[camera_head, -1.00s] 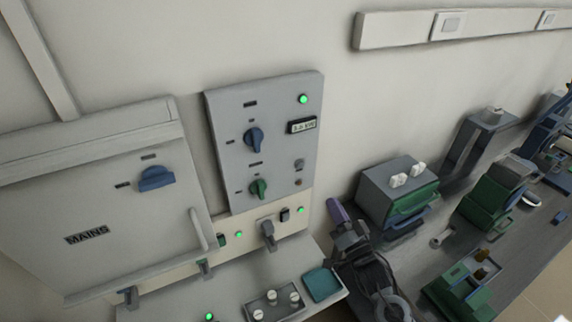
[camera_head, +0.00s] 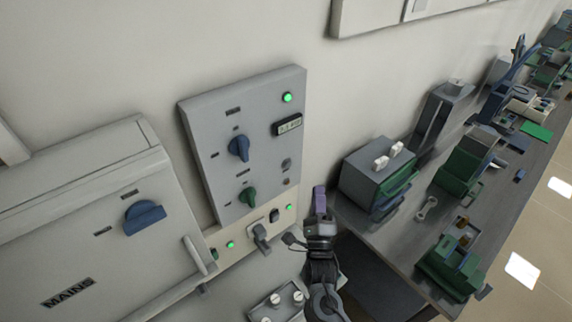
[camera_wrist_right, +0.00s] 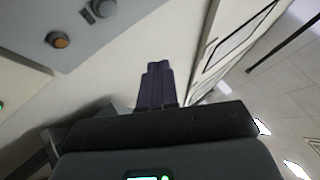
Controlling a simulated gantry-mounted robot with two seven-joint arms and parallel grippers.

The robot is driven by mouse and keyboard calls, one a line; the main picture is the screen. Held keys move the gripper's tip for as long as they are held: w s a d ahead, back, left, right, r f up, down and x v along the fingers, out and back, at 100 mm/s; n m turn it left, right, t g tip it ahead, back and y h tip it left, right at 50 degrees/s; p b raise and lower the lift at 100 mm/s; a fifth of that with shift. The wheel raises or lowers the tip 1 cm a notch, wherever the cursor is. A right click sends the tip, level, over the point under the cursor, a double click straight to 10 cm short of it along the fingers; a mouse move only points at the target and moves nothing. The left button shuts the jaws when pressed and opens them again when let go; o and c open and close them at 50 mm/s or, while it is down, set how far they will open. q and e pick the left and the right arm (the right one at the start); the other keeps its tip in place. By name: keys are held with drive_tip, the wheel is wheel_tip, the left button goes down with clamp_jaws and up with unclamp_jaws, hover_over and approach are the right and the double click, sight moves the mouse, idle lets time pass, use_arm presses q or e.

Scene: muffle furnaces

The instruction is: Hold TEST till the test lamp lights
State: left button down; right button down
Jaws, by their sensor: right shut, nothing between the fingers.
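A grey control panel (camera_head: 215,115) on the wall carries a blue knob (camera_head: 238,149), a green knob (camera_head: 248,196), a small display (camera_head: 287,124) and a lit green lamp (camera_head: 287,97). Low on its right side are a round grey part (camera_head: 286,164) and a small amber part (camera_head: 286,181), which looks unlit; the labels are too small to read. The right wrist view shows the grey part (camera_wrist_right: 103,9) and amber part (camera_wrist_right: 58,40) at upper left. My right gripper (camera_head: 319,192) is shut and empty, right of the panel's lower corner, apart from it. My left gripper is out of view.
Below the panel, a cream strip has a grey plug (camera_head: 261,238) and lit green lamps. A MAINS box (camera_head: 90,235) with a blue handle stands left. A grey-green furnace (camera_head: 372,172) stands on the bench close to the right of my gripper.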

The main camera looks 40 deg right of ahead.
sight(287, 164)
drive_tip(key=shift+w, duration=0.1)
drive_tip(key=w+b, duration=0.3)
drive_tip(key=w, duration=0.5)
drive_tip(key=shift+w+a+b, duration=0.3)
drive_tip(key=shift+w+b, duration=0.05)
drive_tip(key=shift+w, duration=0.05)
idle(0.6)
idle(0.7)
idle(0.7)
